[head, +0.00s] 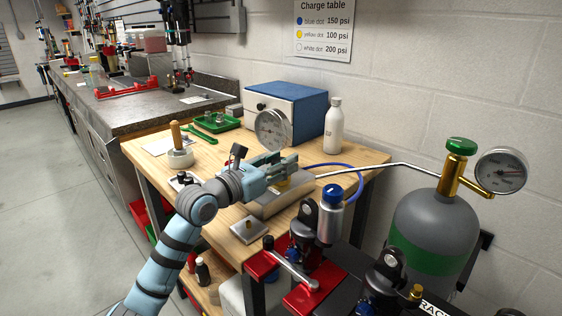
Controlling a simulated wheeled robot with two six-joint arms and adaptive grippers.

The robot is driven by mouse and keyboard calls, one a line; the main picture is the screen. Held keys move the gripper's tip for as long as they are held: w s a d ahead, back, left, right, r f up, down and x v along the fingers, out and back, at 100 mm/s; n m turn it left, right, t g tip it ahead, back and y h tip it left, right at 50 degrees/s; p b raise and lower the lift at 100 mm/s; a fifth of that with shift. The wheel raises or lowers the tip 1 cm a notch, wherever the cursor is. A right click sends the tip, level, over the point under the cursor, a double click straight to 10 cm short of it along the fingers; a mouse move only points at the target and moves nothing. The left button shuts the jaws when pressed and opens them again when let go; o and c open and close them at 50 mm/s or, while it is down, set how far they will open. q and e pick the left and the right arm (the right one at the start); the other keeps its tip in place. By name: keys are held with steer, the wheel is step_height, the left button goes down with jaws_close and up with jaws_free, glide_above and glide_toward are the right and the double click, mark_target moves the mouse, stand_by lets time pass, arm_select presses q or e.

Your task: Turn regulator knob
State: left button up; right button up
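My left arm reaches in from the lower left, and its gripper (286,167) is over the wooden bench, just above a grey metal block (290,194). A round dial gauge (272,128) stands right behind the gripper. A bit of yellow or brass (283,183) shows under the fingers; the fingers hide most of whatever is there, and I cannot tell whether they touch it. No knob is clearly visible there. A green round knob (461,146) tops the brass valve of the grey gas cylinder (432,222) at right, well apart from my gripper. My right gripper is not in view.
A blue-topped box (287,108) and a white bottle (334,127) stand at the bench's back. A green tray (212,123) and a wooden-handled tool (178,146) are at left. Red and black clamps (300,272) stand in front. A charge table sign (323,30) hangs on the wall.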

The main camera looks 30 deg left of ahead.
arm_select(q)
steer(key=c, duration=0.5)
steer(key=m+h+b, duration=0.1)
steer(key=m+g+h+b, duration=0.1)
steer(key=h+b, duration=0.1)
steer(key=shift+a+f, duration=0.1)
steer(key=shift+f, duration=0.2)
steer(key=shift+r+m+g+h, duration=0.1)
steer(key=shift+m+g+h, duration=0.3)
steer(key=shift+h, duration=0.1)
steer(key=shift+r, duration=0.1)
steer(key=o, duration=1.2)
steer(key=shift+c, duration=0.2)
steer(key=v, duration=0.7)
steer(key=shift+s+a, duration=0.1)
steer(key=shift+s, duration=0.15)
steer(key=shift+w, duration=0.1)
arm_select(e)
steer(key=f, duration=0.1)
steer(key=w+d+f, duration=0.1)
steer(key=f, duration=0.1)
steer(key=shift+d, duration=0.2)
